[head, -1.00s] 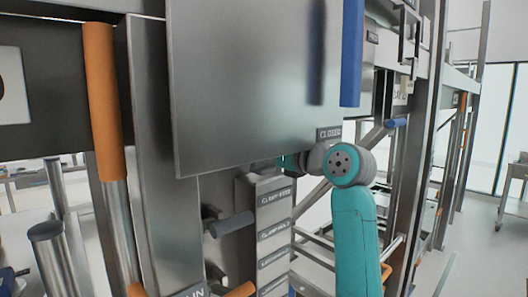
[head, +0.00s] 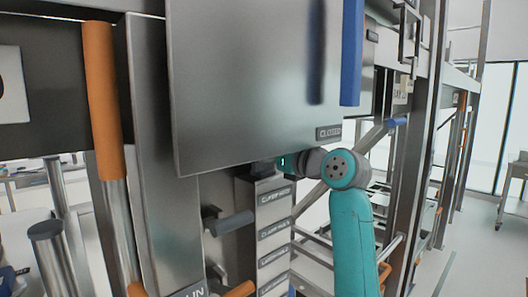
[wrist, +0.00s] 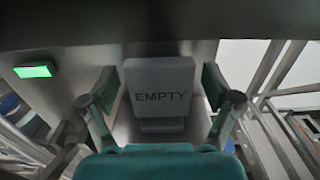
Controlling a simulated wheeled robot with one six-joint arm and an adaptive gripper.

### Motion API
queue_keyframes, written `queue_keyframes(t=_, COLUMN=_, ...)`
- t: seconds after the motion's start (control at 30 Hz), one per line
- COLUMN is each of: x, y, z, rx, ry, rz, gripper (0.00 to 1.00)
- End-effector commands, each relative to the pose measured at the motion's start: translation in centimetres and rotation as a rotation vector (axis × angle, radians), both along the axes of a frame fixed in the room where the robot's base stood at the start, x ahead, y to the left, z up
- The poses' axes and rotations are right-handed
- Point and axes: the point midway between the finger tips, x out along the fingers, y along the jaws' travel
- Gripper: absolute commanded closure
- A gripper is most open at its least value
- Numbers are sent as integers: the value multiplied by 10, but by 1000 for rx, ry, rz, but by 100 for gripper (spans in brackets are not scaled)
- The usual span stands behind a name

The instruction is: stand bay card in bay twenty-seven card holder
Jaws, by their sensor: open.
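A pale grey card reading EMPTY (wrist: 160,85) stands upright in the middle of the wrist view, facing the camera. My gripper (wrist: 158,100) is open, with one teal finger on each side of the card. A gap shows between each finger and the card, so the fingers look apart from it. In the head view my gripper (head: 289,163) is mostly hidden behind the lower edge of a large steel panel, and the card is not visible there. I cannot make out which holder is the bay twenty-seven card holder.
The large steel panel (head: 250,80) hangs just above and before my gripper. A post with several labelled plates (head: 273,228) stands below it. A grey peg (head: 232,223) sticks out at its left. A green light (wrist: 34,71) glows at upper left. Open floor lies at right.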

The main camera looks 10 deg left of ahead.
Motion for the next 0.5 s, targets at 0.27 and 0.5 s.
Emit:
queue_keyframes(t=0.27, x=-6, y=-9, z=3, rx=0, ry=-1, rz=-2, gripper=12)
queue_keyframes(t=0.5, x=-34, y=-45, z=3, rx=0, ry=-3, rz=-3, gripper=12)
